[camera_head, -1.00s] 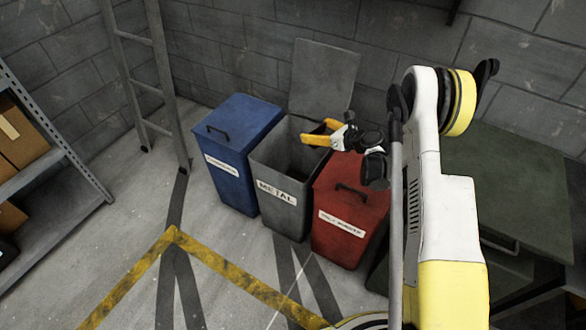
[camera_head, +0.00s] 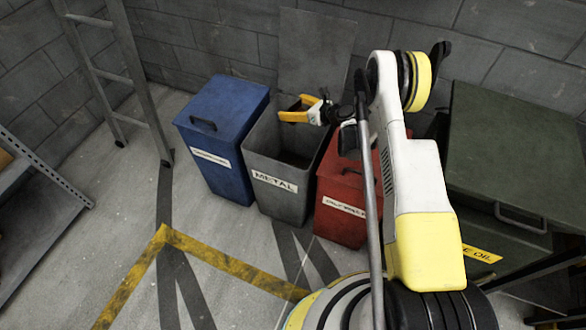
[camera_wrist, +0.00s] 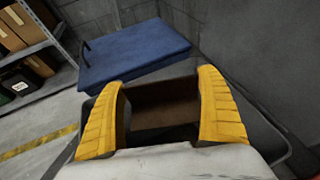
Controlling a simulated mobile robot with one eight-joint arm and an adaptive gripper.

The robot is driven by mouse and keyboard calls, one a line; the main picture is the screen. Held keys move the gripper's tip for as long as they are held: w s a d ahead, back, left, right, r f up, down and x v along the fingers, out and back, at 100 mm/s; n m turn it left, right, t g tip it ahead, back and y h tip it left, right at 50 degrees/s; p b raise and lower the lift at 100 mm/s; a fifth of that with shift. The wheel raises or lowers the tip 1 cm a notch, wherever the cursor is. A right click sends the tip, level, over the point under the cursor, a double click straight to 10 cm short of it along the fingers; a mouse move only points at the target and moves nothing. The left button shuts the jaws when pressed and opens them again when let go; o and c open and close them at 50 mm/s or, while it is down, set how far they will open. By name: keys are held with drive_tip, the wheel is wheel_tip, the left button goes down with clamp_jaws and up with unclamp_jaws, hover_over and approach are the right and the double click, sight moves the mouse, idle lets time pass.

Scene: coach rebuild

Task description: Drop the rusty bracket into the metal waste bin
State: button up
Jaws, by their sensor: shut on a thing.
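The grey metal waste bin (camera_head: 275,193), labelled METAL, stands with its lid (camera_head: 315,50) raised against the wall. My gripper (camera_head: 293,109), with yellow fingers, is over the back part of the bin's opening in the head view. In the wrist view my gripper (camera_wrist: 165,112) has its fingers apart with the brown rusty bracket (camera_wrist: 165,108) spanning between them. The bracket is hard to make out in the head view. The bin's rim (camera_wrist: 262,130) runs around and below the fingers in the wrist view.
A closed blue bin (camera_head: 222,140) stands close on the left and a red bin (camera_head: 343,205) close on the right. A dark green container (camera_head: 510,160) is farther right. A ladder (camera_head: 115,80) leans at the left. The floor in front is clear.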

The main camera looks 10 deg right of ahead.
drive_tip(key=shift+f, duration=0.7)
drive_tip(key=o, duration=1.2)
drive_tip(key=v, duration=1.2)
drive_tip(key=shift+w, duration=0.1)
